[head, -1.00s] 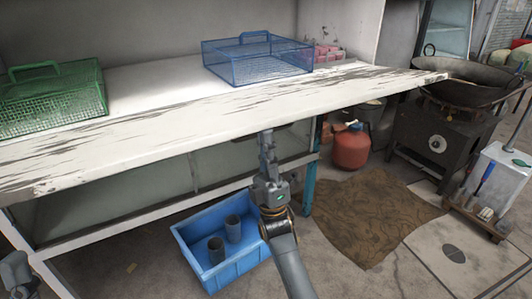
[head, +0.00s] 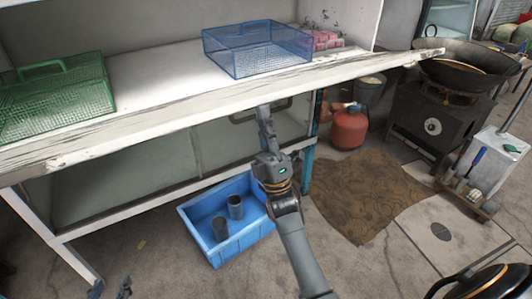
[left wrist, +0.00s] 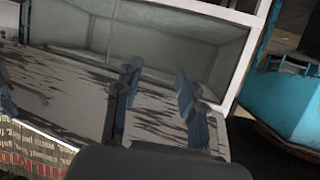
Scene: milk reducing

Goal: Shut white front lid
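The white scratched panel (head: 200,105) lies about level along the front, its front edge toward me. I take it for the white front lid. A dark handle (head: 243,117) shows just below its front edge. My right gripper (head: 265,112) points up at that edge, close to the handle; contact cannot be told, and its fingers are seen too narrowly to judge their gap. My left gripper (head: 111,288) is low at the bottom left, below the panel. In the left wrist view its fingers (left wrist: 158,82) are spread and empty, with a scratched pale surface and a white-framed opening beyond.
A green basket (head: 55,98) and a blue wire basket (head: 255,55) stand on the white surface. A blue crate (head: 248,243) with two dark cups is on the floor below. A red canister (head: 349,130) and a stove with a wok (head: 458,70) stand right. A brown mat (head: 365,195) covers floor.

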